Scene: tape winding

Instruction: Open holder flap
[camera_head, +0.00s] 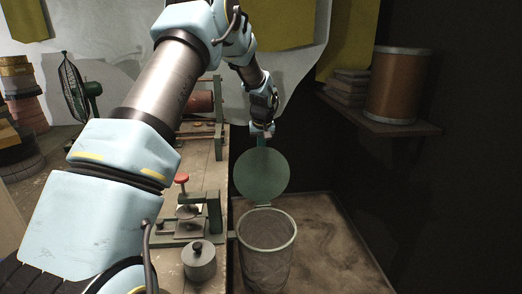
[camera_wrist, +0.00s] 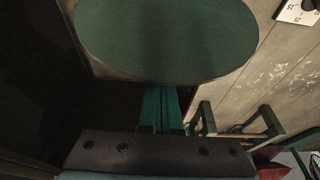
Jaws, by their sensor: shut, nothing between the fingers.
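The holder is a round mesh bin (camera_head: 266,262) with a green rim, beside the workbench edge. Its flap (camera_head: 262,173) is a flat green disc. It stands raised at the far side of the rim, and the bin's mouth is uncovered. My gripper (camera_head: 261,142) is shut and empty at the flap's upper edge. In the wrist view the flap (camera_wrist: 170,38) fills the top, and my closed green fingers (camera_wrist: 161,105) reach its edge. I cannot tell whether they touch it.
A shelf (camera_head: 380,122) at right holds a drum (camera_head: 398,85). The floor right of the bin is clear.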

